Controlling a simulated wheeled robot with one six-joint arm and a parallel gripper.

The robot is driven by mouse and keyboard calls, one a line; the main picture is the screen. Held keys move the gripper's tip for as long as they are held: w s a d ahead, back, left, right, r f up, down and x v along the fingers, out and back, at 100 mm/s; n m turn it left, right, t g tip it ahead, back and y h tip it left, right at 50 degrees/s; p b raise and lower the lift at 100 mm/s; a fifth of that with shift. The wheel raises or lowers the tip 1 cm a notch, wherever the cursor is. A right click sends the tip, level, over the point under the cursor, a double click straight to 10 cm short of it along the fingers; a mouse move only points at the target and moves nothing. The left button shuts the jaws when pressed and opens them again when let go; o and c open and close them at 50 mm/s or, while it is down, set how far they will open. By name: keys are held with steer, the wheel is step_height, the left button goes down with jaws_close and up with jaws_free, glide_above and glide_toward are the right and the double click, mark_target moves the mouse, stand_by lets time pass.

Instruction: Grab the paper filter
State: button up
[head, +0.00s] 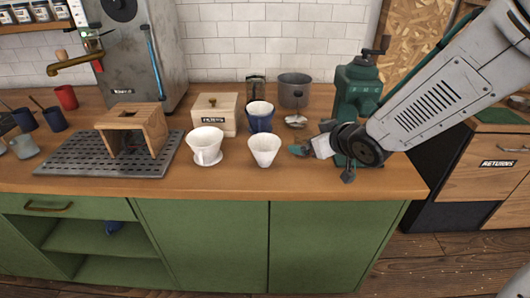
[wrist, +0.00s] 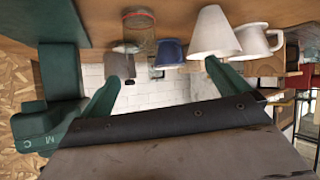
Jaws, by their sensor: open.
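The paper filter (head: 264,151) is a white, ribbed cone standing on the wooden counter, near its front edge. It also shows in the wrist view (wrist: 213,35), which is upside down, as a plain pale cone near the right finger. My gripper (head: 303,150) is low over the counter, to the right of the filter and apart from it. In the wrist view my gripper (wrist: 165,88) has its two green fingers spread, with nothing held between them. In the head view my wrist partly hides the fingers.
A white dripper (head: 206,146) stands left of the filter, and a blue cup (head: 260,117) stands close behind it. A wooden box (head: 214,113), a grey pot (head: 294,91) and a green grinder (head: 357,90) stand further back. Bare counter (head: 235,180) lies in front.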

mark_target(256, 143)
steer(key=a+f+y, duration=0.1)
steer(key=a, duration=0.1)
steer(key=a+f+n+y, duration=0.1)
steer(key=a+y, duration=0.1)
steer(key=a+f+n+y, duration=0.1)
steer(key=a, duration=0.2)
steer(key=shift+a+g, duration=0.1)
steer(key=shift+g, duration=0.2)
steer(key=shift+w+a+f+y, duration=0.1)
steer(key=shift+w+a+y, duration=0.1)
steer(key=shift+a+y, duration=0.1)
steer(key=x, duration=0.7)
steer(key=shift+a+r, duration=0.3)
steer(key=shift+a, duration=0.05)
steer(key=shift+c, duration=0.3)
steer(key=c, duration=0.8)
